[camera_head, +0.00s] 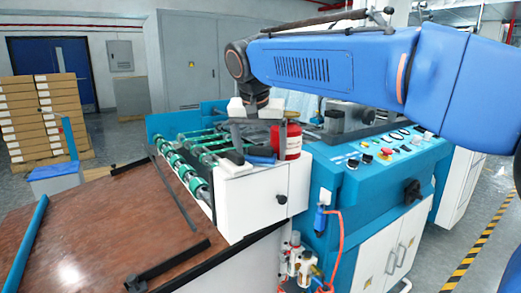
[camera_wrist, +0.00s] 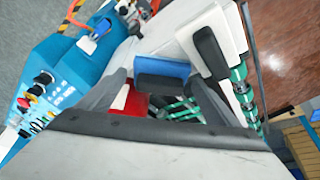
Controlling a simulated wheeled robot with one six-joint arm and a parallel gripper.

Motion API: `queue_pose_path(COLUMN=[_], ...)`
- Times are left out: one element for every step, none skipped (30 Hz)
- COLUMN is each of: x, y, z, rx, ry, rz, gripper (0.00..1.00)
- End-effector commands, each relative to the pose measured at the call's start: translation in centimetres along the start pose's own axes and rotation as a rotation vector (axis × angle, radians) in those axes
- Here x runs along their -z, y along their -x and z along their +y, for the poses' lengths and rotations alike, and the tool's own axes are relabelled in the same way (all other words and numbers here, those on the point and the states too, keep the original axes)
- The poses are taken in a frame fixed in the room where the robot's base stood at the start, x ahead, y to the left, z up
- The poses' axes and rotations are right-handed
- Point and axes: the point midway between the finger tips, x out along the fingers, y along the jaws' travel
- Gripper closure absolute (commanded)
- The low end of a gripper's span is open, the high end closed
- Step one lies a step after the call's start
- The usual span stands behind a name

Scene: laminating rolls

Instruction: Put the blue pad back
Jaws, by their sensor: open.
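The blue pad (camera_head: 262,159) has a dark edge and lies on top of the white end housing of the roller machine. It also shows in the wrist view (camera_wrist: 162,72), ahead of and between my fingers. My gripper (camera_head: 259,146) points down above the housing, with its fingers spread apart. In the wrist view my gripper (camera_wrist: 162,84) is open, with a finger on each side of the blue pad. I cannot tell whether the fingers touch it. A red container (camera_head: 291,143) stands close behind my gripper, partly hidden by a finger.
A white block (camera_head: 236,168) with a black bar lies left of the pad. Green rollers (camera_head: 180,170) extend left. A blue control panel (camera_head: 375,158) with buttons stands right. The brown tabletop (camera_head: 110,220) is mostly bare, with black bars on it. Stacked boxes (camera_head: 40,115) stand far left.

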Motion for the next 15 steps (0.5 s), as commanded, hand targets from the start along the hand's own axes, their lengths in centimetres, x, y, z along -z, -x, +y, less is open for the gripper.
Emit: queue_pose_path(x=[0.1, 0.1, 0.1, 0.1, 0.1, 0.1, 0.1, 0.1, 0.1, 0.1, 0.1, 0.1, 0.1, 0.1, 0.1], y=[0.1, 0.3, 0.6, 0.8, 1.1, 1.7, 2.2, 2.7, 3.5, 4.1, 4.7, 5.5, 6.1, 6.7, 7.5], z=[0.0, 0.0, 0.0, -0.1, -0.1, 0.0, 0.0, -0.1, 0.0, -0.1, -0.1, -0.1, -0.1, -0.1, -0.1], rx=[0.0, 0.001, 0.001, 0.002, 0.002, 0.002, 0.002, 0.003, 0.002, 0.003, 0.003, 0.003, 0.003, 0.002, 0.003], ry=[0.0, 0.0, 0.0, 0.0, 0.0, 0.0, 0.0, 0.0, 0.0, 0.0, 0.0, 0.0, 0.001, 0.001, 0.0], rz=[0.0, 0.001, 0.001, 0.001, 0.001, 0.001, 0.002, 0.002, 0.002, 0.003, 0.002, 0.002, 0.003, 0.002, 0.003], gripper=[0.15, 0.15, 0.15, 0.15, 0.15, 0.15, 0.15, 0.15, 0.15, 0.15, 0.15, 0.15, 0.15, 0.15, 0.15])
